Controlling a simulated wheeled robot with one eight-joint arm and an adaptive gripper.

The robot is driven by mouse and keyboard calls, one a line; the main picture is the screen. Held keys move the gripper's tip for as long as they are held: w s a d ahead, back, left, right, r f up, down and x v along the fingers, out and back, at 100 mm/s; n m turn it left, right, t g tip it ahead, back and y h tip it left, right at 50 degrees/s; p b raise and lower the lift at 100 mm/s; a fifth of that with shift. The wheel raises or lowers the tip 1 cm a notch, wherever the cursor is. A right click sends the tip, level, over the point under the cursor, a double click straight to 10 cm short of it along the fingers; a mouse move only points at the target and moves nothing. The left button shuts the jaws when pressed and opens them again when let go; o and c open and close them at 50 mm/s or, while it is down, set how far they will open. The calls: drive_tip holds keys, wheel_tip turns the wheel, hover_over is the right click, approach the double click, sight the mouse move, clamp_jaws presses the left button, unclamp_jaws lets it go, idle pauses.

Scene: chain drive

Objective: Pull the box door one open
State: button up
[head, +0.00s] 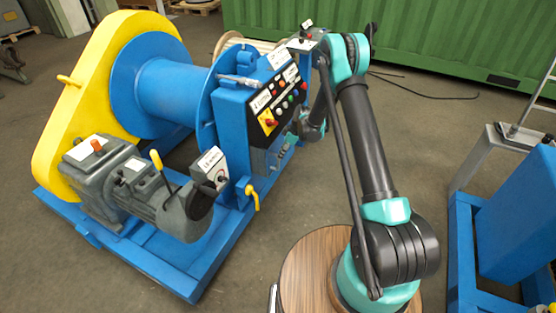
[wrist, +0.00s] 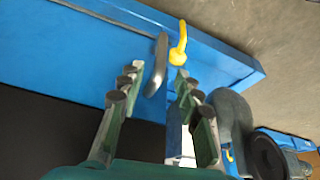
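The blue control box (head: 235,110) stands on the winch machine, with a black button panel on its upper face. In the wrist view a blue face (wrist: 95,45) carries a grey curved handle (wrist: 158,62). I cannot tell for certain which face is box door one; no open gap shows. My gripper (wrist: 156,78) is open, its two fingers on either side of the handle's lower part. I cannot tell whether either finger touches it. In the head view my gripper (head: 286,150) is small and partly hidden beside the box's lower front.
A yellow lever (head: 252,195) sticks out below the box; it also shows just right of the handle in the wrist view (wrist: 179,45). A grey motor (head: 180,210) and yellow guard (head: 95,80) stand left.

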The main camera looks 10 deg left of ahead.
drive_tip(key=shift+x, duration=2.65)
clamp_jaws()
